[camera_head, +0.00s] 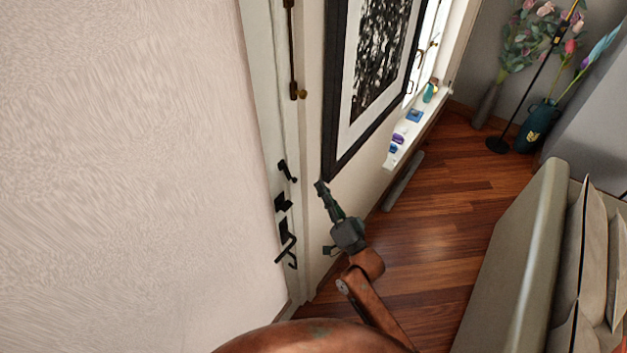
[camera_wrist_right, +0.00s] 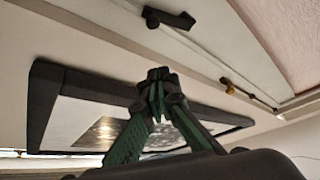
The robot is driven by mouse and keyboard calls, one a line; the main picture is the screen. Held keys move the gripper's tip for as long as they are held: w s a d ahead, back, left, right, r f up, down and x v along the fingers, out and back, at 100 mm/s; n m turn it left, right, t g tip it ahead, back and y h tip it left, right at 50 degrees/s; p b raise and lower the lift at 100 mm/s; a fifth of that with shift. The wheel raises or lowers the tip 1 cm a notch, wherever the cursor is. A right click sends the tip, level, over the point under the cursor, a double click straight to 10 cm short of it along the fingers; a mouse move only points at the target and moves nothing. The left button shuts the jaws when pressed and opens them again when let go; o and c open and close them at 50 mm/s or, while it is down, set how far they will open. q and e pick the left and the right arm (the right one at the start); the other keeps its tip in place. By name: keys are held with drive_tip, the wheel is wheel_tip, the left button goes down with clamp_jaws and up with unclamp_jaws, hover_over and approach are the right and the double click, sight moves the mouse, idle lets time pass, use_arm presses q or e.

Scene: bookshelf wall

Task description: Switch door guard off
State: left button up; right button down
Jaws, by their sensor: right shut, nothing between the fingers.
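The door guard (camera_head: 287,171) is a small black latch on the white door's edge and frame in the head view. It also shows as a black bar with a round knob at the top of the right wrist view (camera_wrist_right: 170,19). My right gripper (camera_head: 322,188) is shut and empty, to the right of the guard and apart from it in the head view. Its closed fingertips (camera_wrist_right: 158,88) show in the right wrist view, in front of a framed picture. My left gripper is in neither view.
Below the guard are a black lock (camera_head: 283,203) and a door handle (camera_head: 286,242). A vertical bolt with a brass knob (camera_head: 302,94) is above. A framed picture (camera_head: 332,120) hangs beside the door. A sofa (camera_head: 520,255) stands right; wooden floor (camera_head: 440,225) lies between.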

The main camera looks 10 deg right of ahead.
drive_tip(key=s, duration=0.2)
drive_tip(key=s+d, duration=0.1)
drive_tip(key=shift+s+f+b, duration=0.4)
drive_tip(key=shift+w, duration=0.1)
drive_tip(key=shift+f, duration=0.1)
